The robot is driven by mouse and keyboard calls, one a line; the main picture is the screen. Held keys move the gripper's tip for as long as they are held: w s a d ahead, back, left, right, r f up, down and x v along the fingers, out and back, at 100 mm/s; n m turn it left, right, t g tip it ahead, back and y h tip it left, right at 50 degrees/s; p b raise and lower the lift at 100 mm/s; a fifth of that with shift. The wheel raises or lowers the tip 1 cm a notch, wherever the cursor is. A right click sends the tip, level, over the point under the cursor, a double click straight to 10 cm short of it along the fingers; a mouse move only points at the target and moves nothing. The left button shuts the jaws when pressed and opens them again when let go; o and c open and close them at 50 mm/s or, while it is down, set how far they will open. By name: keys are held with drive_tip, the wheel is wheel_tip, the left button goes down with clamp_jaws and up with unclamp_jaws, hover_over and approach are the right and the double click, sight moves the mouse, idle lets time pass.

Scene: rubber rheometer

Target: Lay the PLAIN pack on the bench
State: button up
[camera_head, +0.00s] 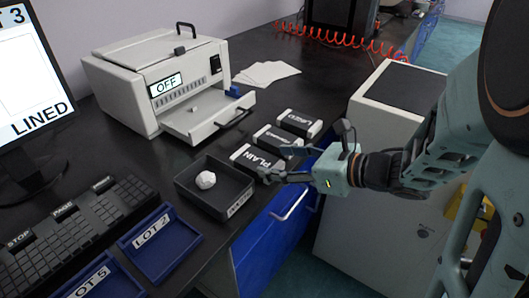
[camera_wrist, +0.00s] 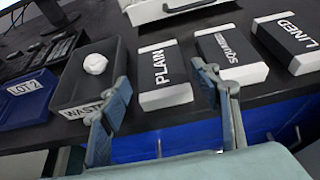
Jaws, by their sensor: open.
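The PLAIN pack (camera_head: 257,161) lies flat on the black bench at the front edge. It is a white box with a dark label band, and it also shows in the wrist view (camera_wrist: 164,73). My gripper (camera_head: 268,174) is at the bench edge by the near end of this pack. In the wrist view my gripper (camera_wrist: 162,80) is open, one finger on each side of the pack's outline, with nothing held. I cannot tell whether a finger touches the pack. The bench (camera_head: 276,93) carries it.
The SQUARED pack (camera_head: 278,139) and LINED pack (camera_head: 299,123) lie beyond in a row. The WASTE tray (camera_head: 226,212) with a white lump (camera_head: 206,180) is close at left. A rheometer (camera_head: 160,75) with an open drawer stands behind. Blue lot trays (camera_head: 150,243) sit front left.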

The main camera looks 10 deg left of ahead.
drive_tip(key=v, duration=0.5)
idle(0.3)
